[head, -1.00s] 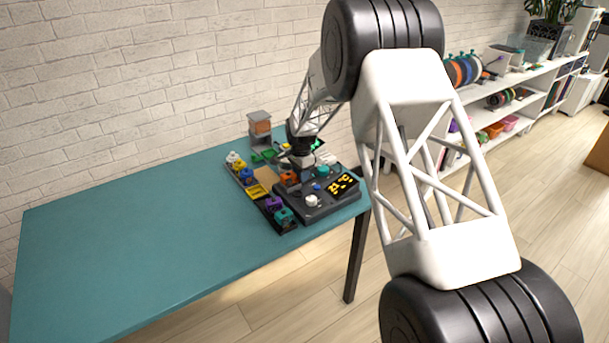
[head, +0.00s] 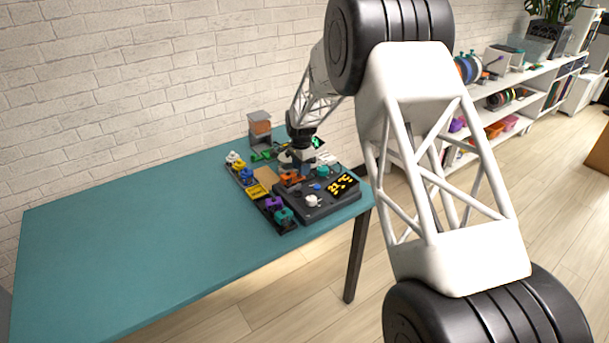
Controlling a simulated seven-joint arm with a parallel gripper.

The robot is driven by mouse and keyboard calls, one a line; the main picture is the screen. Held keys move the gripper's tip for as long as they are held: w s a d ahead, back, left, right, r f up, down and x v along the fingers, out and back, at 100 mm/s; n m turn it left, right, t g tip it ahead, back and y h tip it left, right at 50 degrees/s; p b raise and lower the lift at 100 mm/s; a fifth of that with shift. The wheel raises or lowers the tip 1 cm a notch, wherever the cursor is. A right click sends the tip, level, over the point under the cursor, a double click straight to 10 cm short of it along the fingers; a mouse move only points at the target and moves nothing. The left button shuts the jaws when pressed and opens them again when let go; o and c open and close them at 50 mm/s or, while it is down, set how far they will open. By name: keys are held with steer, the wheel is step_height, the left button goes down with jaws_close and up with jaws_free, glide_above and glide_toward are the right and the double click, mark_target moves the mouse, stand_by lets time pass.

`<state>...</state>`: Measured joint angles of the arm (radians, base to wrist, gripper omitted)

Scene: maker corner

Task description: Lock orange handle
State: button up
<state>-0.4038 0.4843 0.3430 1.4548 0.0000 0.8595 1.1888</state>
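The orange handle (head: 291,178) sits on the left rear part of a dark control panel box (head: 327,207) near the right end of the teal table. It looks small here, and its exact position is hard to tell. My gripper (head: 300,170) is just behind and above the orange handle, pointing down. Its fingertips are small and partly lost against the panel, so I cannot tell whether they are open or touch anything. The panel also carries a white knob (head: 312,200), a teal knob (head: 322,171) and a display with yellow marks (head: 343,185).
A dark strip of coloured parts runs along the panel's left side, with a yellow block (head: 257,191), a purple one (head: 273,203) and a teal one (head: 284,216). A grey and orange box (head: 260,128) stands at the back. The left of the teal table (head: 130,235) is clear.

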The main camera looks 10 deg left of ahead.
steer(key=shift+r, duration=1.95)
steer(key=shift+r, duration=0.1)
steer(key=shift+s+d+r, duration=0.1)
steer(key=shift+d+r, duration=0.1)
steer(key=shift+d, duration=0.05)
steer(key=s+d+r+n+t, duration=0.1)
steer(key=s+d+r+n, duration=0.3)
steer(key=s+d+r, duration=1.9)
steer(key=s+d+n, duration=0.1)
steer(key=s+d, duration=0.3)
steer(key=s, duration=0.7)
steer(key=s+d+n+t, duration=0.1)
steer(key=s+d, duration=0.4)
steer(key=s, duration=0.6)
steer(key=s+d+n, duration=0.2)
steer(key=s+d, duration=0.3)
steer(key=s, duration=0.7)
steer(key=shift+f+n+t, duration=0.2)
steer(key=shift+n+t, duration=0.1)
steer(key=shift+n, duration=0.1)
